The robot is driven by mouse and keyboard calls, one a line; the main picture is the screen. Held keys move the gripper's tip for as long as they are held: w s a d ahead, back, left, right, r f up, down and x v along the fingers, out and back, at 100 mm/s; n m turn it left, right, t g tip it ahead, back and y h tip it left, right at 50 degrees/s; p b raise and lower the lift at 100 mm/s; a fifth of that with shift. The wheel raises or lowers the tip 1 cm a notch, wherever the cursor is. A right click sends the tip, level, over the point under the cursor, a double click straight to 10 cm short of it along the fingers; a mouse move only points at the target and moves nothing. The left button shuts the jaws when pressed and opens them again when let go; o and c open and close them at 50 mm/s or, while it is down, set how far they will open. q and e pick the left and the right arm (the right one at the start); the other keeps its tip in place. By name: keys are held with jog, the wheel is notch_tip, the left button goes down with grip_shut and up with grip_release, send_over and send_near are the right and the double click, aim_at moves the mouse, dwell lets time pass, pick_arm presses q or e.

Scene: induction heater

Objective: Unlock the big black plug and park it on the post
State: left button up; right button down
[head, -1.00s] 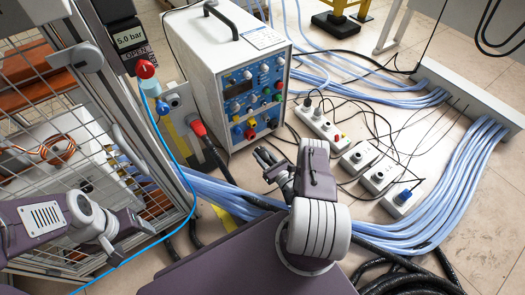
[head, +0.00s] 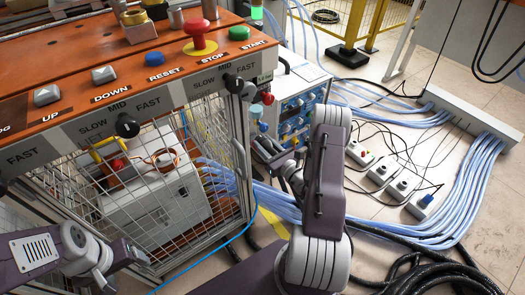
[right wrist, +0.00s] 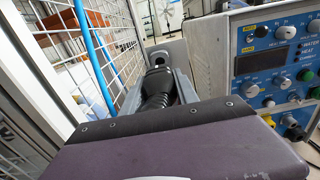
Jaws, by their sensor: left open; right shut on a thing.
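The black plug (right wrist: 158,80), with its ribbed cable end, sits between the fingers of my right gripper (right wrist: 160,92) in the right wrist view. The gripper is shut on it. A grey plate (right wrist: 173,52) is just beyond the plug; I cannot tell whether the plug is seated in it. In the head view my right gripper (head: 264,160) is beside the wire-mesh cage, and the plug is hard to make out there. My left gripper (head: 142,254) is open and low at the left, in front of the cage, its fingers barely visible. I cannot make out the post.
The orange-topped console (head: 130,75) with buttons and its mesh cage (head: 170,190) fill the left. The heater unit (head: 300,110) stands close behind my right arm. Blue hoses (head: 450,190), power strips (head: 385,170) and black cables (head: 410,275) cover the floor at right.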

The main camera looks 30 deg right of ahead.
jog(key=shift+w+f, duration=0.1)
jog(key=shift+w, duration=0.55)
jog(key=w+b, duration=0.1)
jog(key=w, duration=0.5)
jog(key=shift+w+a, duration=0.25)
jog(key=shift+a, duration=0.05)
dwell(1.2)
jog(key=shift+w, duration=0.6)
dwell(0.4)
jog(key=c, duration=0.9)
grip_release()
jog(key=shift+o, duration=0.2)
